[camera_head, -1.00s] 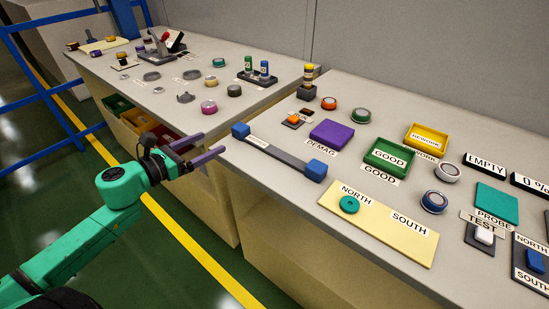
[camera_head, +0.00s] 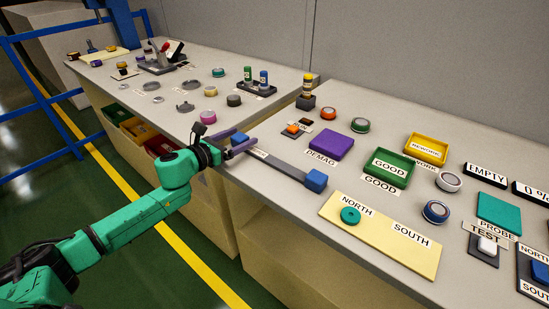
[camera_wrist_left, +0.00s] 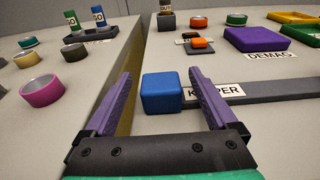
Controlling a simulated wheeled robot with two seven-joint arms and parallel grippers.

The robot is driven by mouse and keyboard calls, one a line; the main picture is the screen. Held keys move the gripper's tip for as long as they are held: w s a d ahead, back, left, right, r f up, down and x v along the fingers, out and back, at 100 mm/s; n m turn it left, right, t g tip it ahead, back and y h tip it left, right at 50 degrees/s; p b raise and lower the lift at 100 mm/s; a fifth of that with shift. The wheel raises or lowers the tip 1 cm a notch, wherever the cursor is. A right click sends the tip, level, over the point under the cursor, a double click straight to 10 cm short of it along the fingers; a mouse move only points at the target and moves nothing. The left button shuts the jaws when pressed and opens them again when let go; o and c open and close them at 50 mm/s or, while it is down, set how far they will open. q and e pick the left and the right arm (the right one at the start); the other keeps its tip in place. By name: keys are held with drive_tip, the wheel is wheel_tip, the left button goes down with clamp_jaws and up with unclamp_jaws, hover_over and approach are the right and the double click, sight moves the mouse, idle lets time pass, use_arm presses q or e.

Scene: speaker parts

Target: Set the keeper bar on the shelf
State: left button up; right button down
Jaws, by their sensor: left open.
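The keeper bar (camera_head: 284,165) is a long dark grey bar with a blue block at each end. It lies along the front left part of the right-hand bench. Its right blue block (camera_head: 316,180) is clear to see. My left gripper (camera_head: 243,140) is open at the bar's left end, its purple fingers on either side of the left blue block. In the left wrist view that blue block (camera_wrist_left: 160,93) sits between the spread fingers, with visible space beside it. A "KEEPER" label (camera_wrist_left: 226,89) is partly hidden by the right finger. I cannot pick out the shelf. My right gripper is out of view.
A narrow gap (camera_wrist_left: 137,70) separates the two benches. On the right bench stand a purple block (camera_head: 331,146), a green GOOD tray (camera_head: 388,180), a yellow tray (camera_head: 426,159) and a cream NORTH/SOUTH board (camera_head: 405,261). The left bench (camera_head: 130,85) holds several small round parts.

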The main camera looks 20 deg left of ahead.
use_arm(q)
drive_tip(key=shift+w+d, duration=0.1)
drive_tip(key=shift+w, duration=0.1)
clamp_jaws()
